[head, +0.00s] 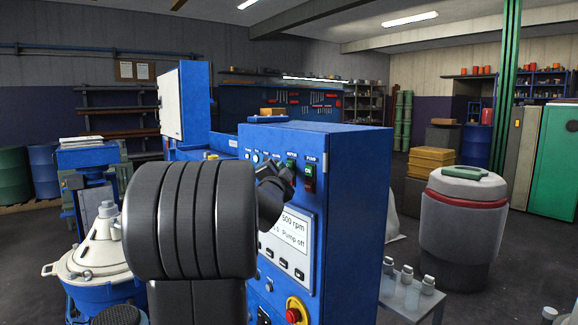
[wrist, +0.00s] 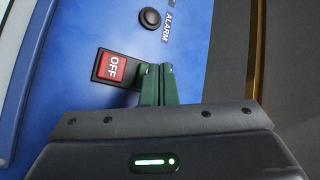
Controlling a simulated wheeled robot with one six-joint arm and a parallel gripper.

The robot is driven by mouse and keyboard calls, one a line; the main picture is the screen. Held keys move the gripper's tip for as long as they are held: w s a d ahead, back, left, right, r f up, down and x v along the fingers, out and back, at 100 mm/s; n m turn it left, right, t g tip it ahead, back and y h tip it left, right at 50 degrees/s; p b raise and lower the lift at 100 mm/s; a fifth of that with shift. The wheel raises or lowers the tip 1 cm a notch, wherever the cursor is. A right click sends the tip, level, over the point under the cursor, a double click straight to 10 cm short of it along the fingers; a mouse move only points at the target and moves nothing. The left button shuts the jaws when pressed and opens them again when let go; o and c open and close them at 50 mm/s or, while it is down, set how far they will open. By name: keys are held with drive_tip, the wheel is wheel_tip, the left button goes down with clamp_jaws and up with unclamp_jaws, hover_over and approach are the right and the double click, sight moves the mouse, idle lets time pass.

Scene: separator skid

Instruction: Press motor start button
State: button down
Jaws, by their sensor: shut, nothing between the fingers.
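The blue control cabinet (head: 345,190) stands in the middle of the head view, its panel facing left. My gripper (wrist: 158,70) is shut and empty at the panel. In the wrist view, a red OFF button (wrist: 109,67) in a black housing lies just left of the green fingertips. The fingers cover the housing's right end. I cannot tell whether they touch it, or which switch it is.
A black round alarm fitting (wrist: 150,18) sits near the OFF button. The panel screen (head: 292,229) reads 500 rpm and Pump off. A red emergency knob (head: 296,311) is low on the panel. A small table (head: 412,300) with bottles stands right of the cabinet.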

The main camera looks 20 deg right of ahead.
drive_tip(key=shift+a, duration=0.2)
drive_tip(key=a, duration=0.1)
drive_tip(key=s+a+p, duration=0.1)
drive_tip(key=a, duration=0.2)
drive_tip(key=shift+s+a+p, duration=0.3)
drive_tip(key=shift+s+p, duration=0.05)
drive_tip(key=shift+s, duration=0.05)
drive_tip(key=shift+d, duration=0.15)
idle(0.8)
drive_tip(key=a+p, duration=0.1)
drive_tip(key=a, duration=0.1)
drive_tip(key=s+a, duration=0.1)
drive_tip(key=a, duration=0.1)
drive_tip(key=shift+s+p, duration=0.15)
drive_tip(key=shift+p, duration=0.25)
